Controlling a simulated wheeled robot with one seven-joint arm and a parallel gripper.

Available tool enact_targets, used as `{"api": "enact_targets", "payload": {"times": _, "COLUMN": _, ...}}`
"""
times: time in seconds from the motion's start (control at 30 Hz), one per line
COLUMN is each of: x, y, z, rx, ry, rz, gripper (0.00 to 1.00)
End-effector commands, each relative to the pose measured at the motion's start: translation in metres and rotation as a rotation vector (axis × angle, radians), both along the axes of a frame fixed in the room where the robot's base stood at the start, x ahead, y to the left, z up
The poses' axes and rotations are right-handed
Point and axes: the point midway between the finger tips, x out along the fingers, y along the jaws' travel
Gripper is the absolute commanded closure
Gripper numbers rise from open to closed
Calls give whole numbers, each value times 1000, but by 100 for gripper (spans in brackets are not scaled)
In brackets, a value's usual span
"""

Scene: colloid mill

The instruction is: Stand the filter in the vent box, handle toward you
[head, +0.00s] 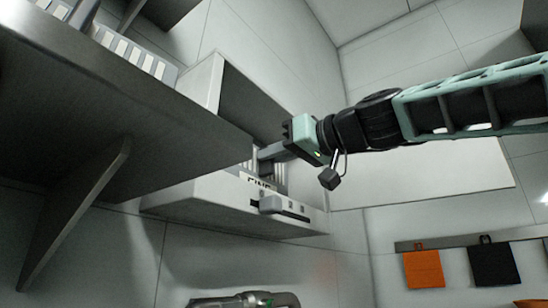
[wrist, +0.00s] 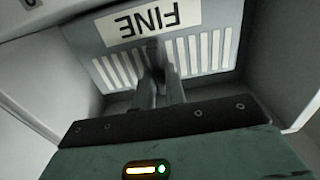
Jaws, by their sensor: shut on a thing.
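The filter is a grey slatted plate (wrist: 205,52) with a white FINE label, which reads upside down in the wrist view. In the head view its slats and label (head: 262,183) show partly behind the vent box's front lip, slats above the label. My gripper (wrist: 158,78) is shut on the filter's dark handle (wrist: 154,48), which points toward me. In the head view my gripper (head: 266,153) reaches into the open white vent box (head: 175,197). The filter stands about upright between the box walls. I cannot tell whether it rests on the box floor.
A grey slider (head: 270,204) sits on the box's front face. A dark shelf (head: 95,105) with a bracket juts out at the left, with another slatted piece (head: 140,55) on it. Orange (head: 423,269) and black (head: 493,264) items hang on a rail at the lower right.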

Motion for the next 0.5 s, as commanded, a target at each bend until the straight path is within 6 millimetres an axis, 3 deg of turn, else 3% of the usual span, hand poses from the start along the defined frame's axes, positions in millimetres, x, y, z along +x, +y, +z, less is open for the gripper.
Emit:
{"api": "enact_targets", "payload": {"times": 0.43, "x": 1, "y": 1, "z": -5, "rx": 2, "ry": -1, "rz": 0, "gripper": 100}}
{"api": "enact_targets", "payload": {"times": 0.47, "x": 1, "y": 2, "z": -5, "rx": 1, "ry": -1, "rz": 1, "gripper": 82}}
{"api": "enact_targets", "payload": {"times": 0.5, "x": 1, "y": 2, "z": -4, "rx": 1, "ry": -1, "rz": 1, "gripper": 71}}
